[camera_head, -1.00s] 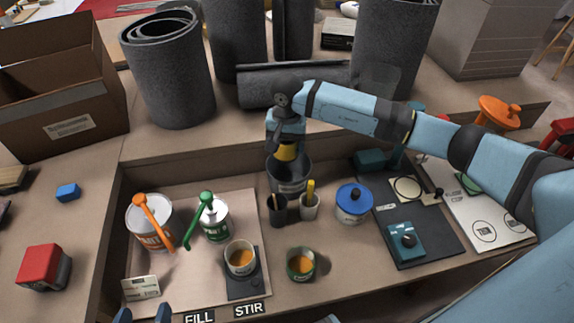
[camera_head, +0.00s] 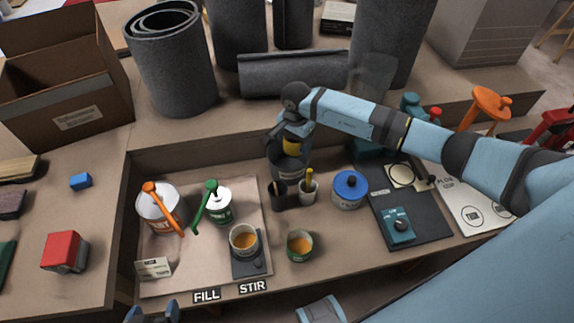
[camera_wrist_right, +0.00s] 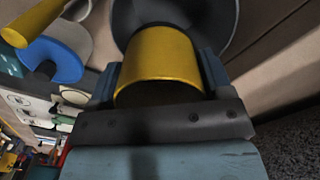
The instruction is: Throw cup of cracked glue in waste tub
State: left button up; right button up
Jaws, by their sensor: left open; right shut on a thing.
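The cup's contents cannot be made out. My left gripper (camera_head: 152,313) is open and empty at the bottom edge of the head view.
Near the tub stand a dark pot (camera_head: 278,194), a light pot (camera_head: 308,190) with a yellow handle and a blue-lidded can (camera_head: 348,190). Two cups with orange-brown contents (camera_head: 244,241) (camera_head: 300,246) stand nearer. Grey rolls (camera_head: 172,65) stand behind. The tray's front right is clear.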

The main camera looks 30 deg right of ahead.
notch_tip(320, 180, down, 2)
jog(key=shift+f+b, duration=0.1)
jog(key=shift+b, duration=0.25)
jog(key=o, duration=1)
jog(key=shift+c, duration=0.2)
notch_tip(320, 180, up, 14)
jog(key=shift+p, duration=0.4)
